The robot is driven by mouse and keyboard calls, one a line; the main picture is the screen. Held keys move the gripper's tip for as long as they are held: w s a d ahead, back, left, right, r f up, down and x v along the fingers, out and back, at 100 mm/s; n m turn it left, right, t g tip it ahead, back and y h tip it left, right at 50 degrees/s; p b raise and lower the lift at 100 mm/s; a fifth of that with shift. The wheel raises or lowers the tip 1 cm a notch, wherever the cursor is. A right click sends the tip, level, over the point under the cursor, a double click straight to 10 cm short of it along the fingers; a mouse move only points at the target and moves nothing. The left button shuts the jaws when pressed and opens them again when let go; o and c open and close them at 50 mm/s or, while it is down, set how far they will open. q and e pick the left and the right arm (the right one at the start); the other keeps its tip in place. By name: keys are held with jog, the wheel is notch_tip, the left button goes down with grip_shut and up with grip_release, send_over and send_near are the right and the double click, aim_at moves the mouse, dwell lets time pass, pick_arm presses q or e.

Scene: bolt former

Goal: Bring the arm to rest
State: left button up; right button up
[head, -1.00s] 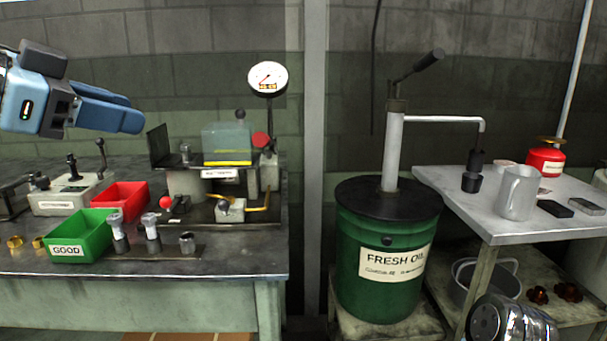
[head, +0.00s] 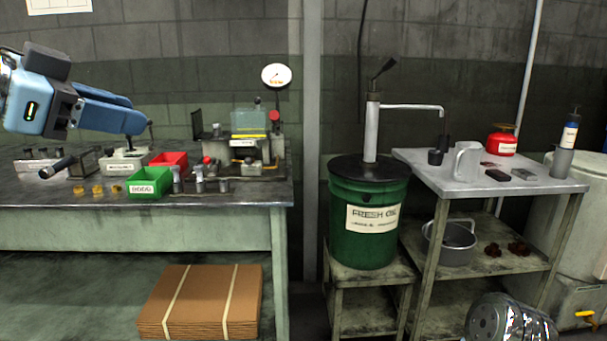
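My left arm comes in from the left edge. Its blue gripper (head: 138,121) is held in the air, in the picture above the left part of the workbench (head: 240,194). The fingers are seen from the side and overlap, so the gap between them is hidden. I see nothing hanging from them. A shiny metal part of my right arm shows at the bottom right. My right gripper is out of view.
The bench carries a green GOOD bin (head: 150,188), a red bin (head: 170,160) and a machine with a dial gauge (head: 276,76). A green oil drum (head: 368,230) with a pump and a metal cart (head: 460,185) stand right. Flat cardboard (head: 200,300) lies below the bench.

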pick_arm(q)
jog(key=w+d+f+n+g+y, duration=0.1)
jog(key=w+d+f+n, duration=0.1)
jog(key=w+f, duration=0.75)
jog(key=w+d+f+n+g+y, duration=0.1)
jog(key=w+d+f+n+g, duration=0.15)
jog(key=w+f, duration=0.7)
jog(key=d+f+n+g+y, duration=0.1)
jog(key=d+f+n+g, duration=0.15)
jog(key=f, duration=2.55)
jog(key=s+d+f+n+g, duration=0.15)
jog(key=s+f, duration=0.35)
jog(key=f, duration=0.6)
jog(key=s+d+f+n+g, duration=0.15)
jog(key=s+f, duration=0.45)
jog(key=f, duration=0.6)
jog(key=s+f+n+g, duration=0.1)
jog(key=s+f, duration=0.3)
jog(key=s, duration=0.4)
jog(key=s+d+f+n, duration=0.1)
jog(key=s+f, duration=0.4)
jog(key=s, duration=0.3)
jog(key=shift+d+f+g+y, duration=0.15)
jog(key=shift+f+g+y, duration=0.15)
jog(key=shift+g, duration=0.1)
